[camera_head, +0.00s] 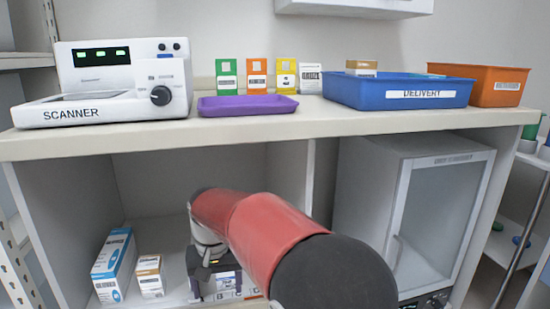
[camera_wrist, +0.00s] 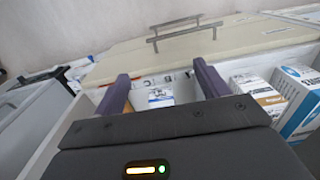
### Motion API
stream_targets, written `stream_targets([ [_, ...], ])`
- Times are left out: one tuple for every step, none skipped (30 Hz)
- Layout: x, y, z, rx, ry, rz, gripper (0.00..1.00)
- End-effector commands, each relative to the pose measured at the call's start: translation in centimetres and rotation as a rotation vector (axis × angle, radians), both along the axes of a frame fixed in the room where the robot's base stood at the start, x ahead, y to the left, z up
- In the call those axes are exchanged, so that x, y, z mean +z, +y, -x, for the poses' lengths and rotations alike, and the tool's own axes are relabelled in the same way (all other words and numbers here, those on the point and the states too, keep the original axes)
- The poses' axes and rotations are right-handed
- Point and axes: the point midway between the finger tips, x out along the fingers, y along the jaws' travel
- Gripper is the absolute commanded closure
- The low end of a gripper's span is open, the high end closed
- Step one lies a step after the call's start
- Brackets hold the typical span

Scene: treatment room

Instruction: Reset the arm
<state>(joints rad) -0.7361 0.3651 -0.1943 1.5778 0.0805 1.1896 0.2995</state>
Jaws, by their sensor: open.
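My gripper (camera_head: 222,280) is low inside the open shelf under the counter, at the end of my red arm, which hides part of it in the head view. In the wrist view my gripper (camera_wrist: 165,82) has its two dark purple fingers apart. A white box with printed labels (camera_wrist: 160,97) shows between and beyond the fingers; I see no contact with it. On the shelf floor left of the gripper stand a blue and white box (camera_head: 114,266) and a small brown and white box (camera_head: 150,277). Both also show at the right of the wrist view.
The counter (camera_head: 260,122) is above the gripper. On it are a scanner (camera_head: 110,85), a purple tray (camera_head: 247,106), several small boxes, a blue delivery bin (camera_head: 400,90) and an orange bin (camera_head: 490,85). A glass-door cabinet (camera_head: 430,225) stands right of my arm.

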Motion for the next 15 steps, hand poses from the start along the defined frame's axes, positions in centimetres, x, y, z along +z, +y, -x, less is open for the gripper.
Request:
stream_targets([
  [0.7, -0.7, 0.1, -0.006, -0.004, -0.006, 0.26],
  [1.0, -1.1, 0.1, -0.009, -0.006, -0.009, 0.26],
  [1.4, -1.6, 0.2, -0.013, -0.01, -0.014, 0.26],
  [1.8, -2.0, 0.3, -0.016, -0.013, -0.018, 0.26],
  [2.1, -2.4, 0.3, -0.018, -0.016, -0.02, 0.26],
  [2.7, -3.0, 0.4, -0.023, -0.021, -0.027, 0.26],
  [3.0, -3.5, 0.5, -0.026, -0.024, -0.031, 0.26],
  [3.5, -4.0, 0.6, -0.029, -0.031, -0.035, 0.26],
  [4.0, -4.8, 0.8, -0.035, -0.037, -0.042, 0.26],
  [4.6, -5.4, 1.0, -0.039, -0.043, -0.047, 0.26],
  [5.1, -6.0, 1.1, -0.043, -0.049, -0.052, 0.26],
  [5.8, -7.0, 1.4, -0.05, -0.058, -0.059, 0.26],
  [6.4, -7.7, 1.7, -0.054, -0.065, -0.065, 0.26],
  [6.9, -8.5, 2.0, -0.059, -0.073, -0.071, 0.26],
  [7.7, -9.5, 2.4, -0.067, -0.085, -0.078, 0.26],
])
